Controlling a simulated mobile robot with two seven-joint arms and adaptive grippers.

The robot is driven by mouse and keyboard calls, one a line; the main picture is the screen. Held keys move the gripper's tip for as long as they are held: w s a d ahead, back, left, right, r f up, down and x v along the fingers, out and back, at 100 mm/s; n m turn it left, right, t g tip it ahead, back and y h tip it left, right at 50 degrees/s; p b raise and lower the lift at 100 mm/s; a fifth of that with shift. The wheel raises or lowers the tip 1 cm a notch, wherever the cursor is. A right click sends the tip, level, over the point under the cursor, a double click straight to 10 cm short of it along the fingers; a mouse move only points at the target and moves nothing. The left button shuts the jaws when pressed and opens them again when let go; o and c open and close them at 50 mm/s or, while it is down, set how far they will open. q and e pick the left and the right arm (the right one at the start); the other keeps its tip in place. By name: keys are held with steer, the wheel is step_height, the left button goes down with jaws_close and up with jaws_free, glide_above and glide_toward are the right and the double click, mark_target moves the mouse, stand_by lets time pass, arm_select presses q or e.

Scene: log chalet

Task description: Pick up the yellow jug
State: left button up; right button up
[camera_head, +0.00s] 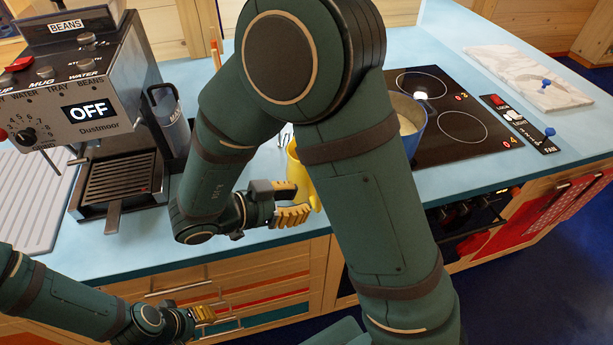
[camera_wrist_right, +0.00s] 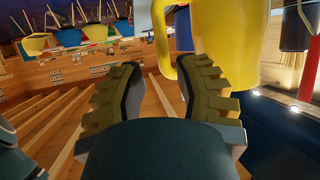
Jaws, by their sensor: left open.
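The yellow jug (camera_head: 301,178) stands on the blue counter, mostly hidden behind my right arm in the head view. In the right wrist view the jug (camera_wrist_right: 230,40) fills the upper right, with its handle (camera_wrist_right: 160,40) just ahead of the fingertips. My right gripper (camera_head: 284,202) is at the jug's left side. Its two fingers (camera_wrist_right: 160,85) are apart with nothing clamped between them. Whether a finger touches the handle I cannot tell. My left gripper (camera_head: 213,314) is open and empty, low in front of the drawers, away from the jug.
A coffee machine (camera_head: 95,112) stands on the left of the counter (camera_head: 245,240), with a grey jug (camera_head: 170,120) beside it. A blue pot (camera_head: 412,128) sits on the black hob (camera_head: 452,105) right of my arm. A marble board (camera_head: 520,78) lies at the far right.

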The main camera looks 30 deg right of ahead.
steer(key=shift+b+x, duration=0.85)
steer(key=shift+x, duration=2.35)
steer(key=shift+w+r, duration=0.15)
steer(key=shift+r, duration=0.05)
jaws_close()
